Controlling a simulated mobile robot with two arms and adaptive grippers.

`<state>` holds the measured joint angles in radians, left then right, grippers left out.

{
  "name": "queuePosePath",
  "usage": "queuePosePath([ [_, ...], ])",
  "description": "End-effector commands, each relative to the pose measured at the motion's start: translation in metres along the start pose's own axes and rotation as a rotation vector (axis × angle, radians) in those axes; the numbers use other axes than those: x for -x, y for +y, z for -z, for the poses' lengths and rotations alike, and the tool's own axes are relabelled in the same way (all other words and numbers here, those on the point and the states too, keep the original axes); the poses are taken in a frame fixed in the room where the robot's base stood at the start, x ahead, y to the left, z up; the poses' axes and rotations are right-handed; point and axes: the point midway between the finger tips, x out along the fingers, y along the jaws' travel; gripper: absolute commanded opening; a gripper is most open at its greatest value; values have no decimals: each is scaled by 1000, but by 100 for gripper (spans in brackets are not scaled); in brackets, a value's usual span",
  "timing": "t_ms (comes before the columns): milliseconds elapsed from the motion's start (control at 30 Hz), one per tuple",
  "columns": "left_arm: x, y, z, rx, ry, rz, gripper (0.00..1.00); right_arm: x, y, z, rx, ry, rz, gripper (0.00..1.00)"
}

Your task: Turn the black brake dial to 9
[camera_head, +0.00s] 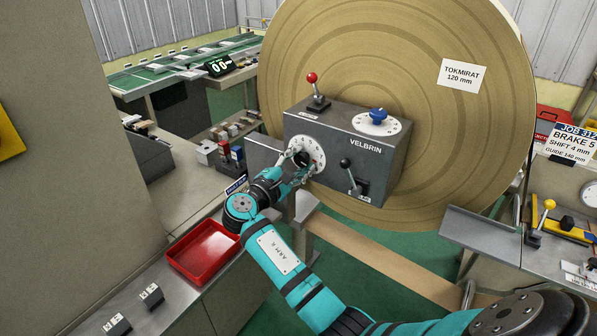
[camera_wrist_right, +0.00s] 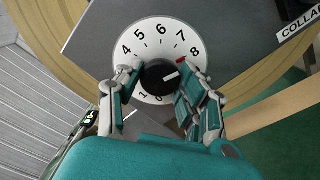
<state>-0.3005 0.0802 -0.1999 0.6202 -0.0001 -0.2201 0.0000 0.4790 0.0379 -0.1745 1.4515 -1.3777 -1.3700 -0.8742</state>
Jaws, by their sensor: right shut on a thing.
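The black brake dial (camera_wrist_right: 156,77) is a round knob with a white pointer line on a white number disc (camera_wrist_right: 153,33). In the right wrist view 4 to 8 show, with 0 and 1 at the bottom. The pointer aims right and slightly up, below the 8, toward a finger that hides that part of the scale. My right gripper (camera_wrist_right: 160,83) is shut on the knob, one finger on each side; it also shows in the head view (camera_head: 302,170). My left gripper is not in view.
The box carries a red-knobbed lever (camera_head: 312,80), a blue knob (camera_head: 378,115) and a black lever (camera_head: 347,165). A large brown roll (camera_head: 430,140) stands behind. A red tray (camera_head: 203,252) lies left of my arm. A card (camera_head: 572,142) at right reads BRAKE 5.

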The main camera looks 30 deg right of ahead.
Motion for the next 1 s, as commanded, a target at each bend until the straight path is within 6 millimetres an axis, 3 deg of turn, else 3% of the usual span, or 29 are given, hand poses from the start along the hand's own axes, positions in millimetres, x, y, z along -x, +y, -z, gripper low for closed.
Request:
queuePosePath([
  [100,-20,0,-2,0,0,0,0,0,-6,4,-111,1,3,6],
  [500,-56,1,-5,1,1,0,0,0,-5,3,-403,1,4,6],
  [1000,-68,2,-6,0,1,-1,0,0,-2,1,-520,1,5,6],
])
